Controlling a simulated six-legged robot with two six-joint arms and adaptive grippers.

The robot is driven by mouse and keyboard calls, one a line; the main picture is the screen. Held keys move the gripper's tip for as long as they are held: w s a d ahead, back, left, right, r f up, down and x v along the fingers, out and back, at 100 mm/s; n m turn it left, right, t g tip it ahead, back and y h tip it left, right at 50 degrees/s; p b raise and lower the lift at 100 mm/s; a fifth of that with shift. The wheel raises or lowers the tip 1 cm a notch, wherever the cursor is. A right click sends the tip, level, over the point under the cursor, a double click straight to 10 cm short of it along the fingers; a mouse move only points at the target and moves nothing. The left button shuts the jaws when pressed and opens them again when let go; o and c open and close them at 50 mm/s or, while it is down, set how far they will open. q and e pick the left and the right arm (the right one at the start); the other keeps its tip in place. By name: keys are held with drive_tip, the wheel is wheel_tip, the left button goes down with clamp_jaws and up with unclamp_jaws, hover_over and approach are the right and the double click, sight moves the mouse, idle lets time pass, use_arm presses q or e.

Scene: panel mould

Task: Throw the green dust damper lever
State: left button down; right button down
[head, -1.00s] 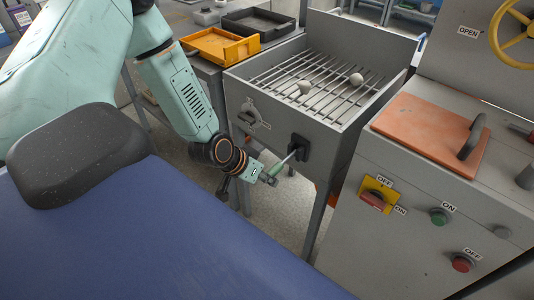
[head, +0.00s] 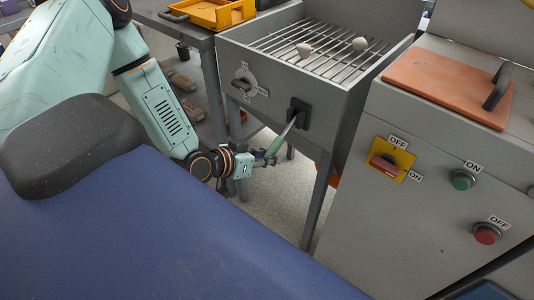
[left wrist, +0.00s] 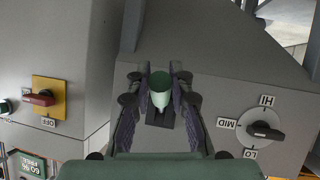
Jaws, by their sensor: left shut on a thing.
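The green dust damper lever (head: 279,141) juts out and down to the left from a black plate on the front of the grey grate box. Its metal rod shows between the plate and the green grip. My left gripper (head: 268,157) is shut on the lower end of the green grip. In the left wrist view the round green end of the lever (left wrist: 160,90) sits between the two finger pads, with the black slot plate behind it. My right gripper is not in view.
A HI/MID/LO knob (head: 245,84) is on the grate box (head: 270,86). Pale lumps lie on its grate. At right stands a grey cabinet (head: 350,210) with a yellow-backed red switch (head: 386,163), a green button (head: 463,180) and a red button (head: 487,233).

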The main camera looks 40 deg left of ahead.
use_arm(q)
drive_tip(key=shift+s+f, duration=0.1)
drive_tip(key=shift+f, duration=0.05)
idle(0.3)
drive_tip(key=c, duration=1.2)
unclamp_jaws()
drive_tip(key=shift+o, duration=0.2)
